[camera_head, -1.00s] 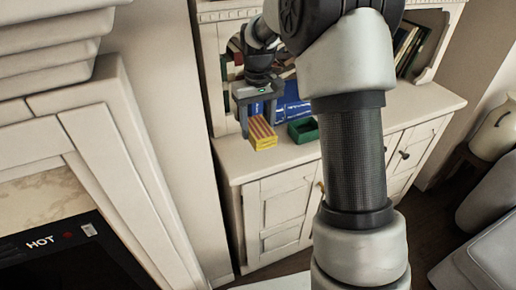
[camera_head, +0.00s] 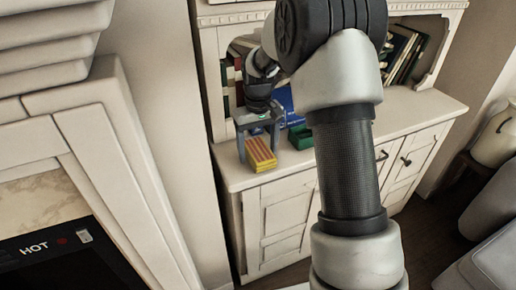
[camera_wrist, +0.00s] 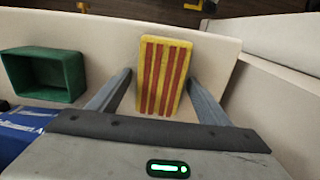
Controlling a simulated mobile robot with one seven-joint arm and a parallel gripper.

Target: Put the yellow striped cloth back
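The yellow striped cloth (camera_head: 261,154), a folded block with red stripes, lies near the left end of the pale cabinet top (camera_head: 237,178). In the wrist view the cloth (camera_wrist: 160,75) shows its striped face between and beyond the fingertips. My gripper (camera_head: 260,152) points down at it, one finger on each side. In the wrist view narrow gaps show between the fingers (camera_wrist: 160,77) and the cloth's edges, so the gripper looks open around it. The cloth's underside is hidden.
A green open box (camera_head: 300,136) stands right of the cloth; it also shows in the wrist view (camera_wrist: 45,75). A blue item (camera_head: 287,105) is behind the gripper. Books (camera_head: 402,52) stand on the shelf. The cabinet's front edge is close to the cloth.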

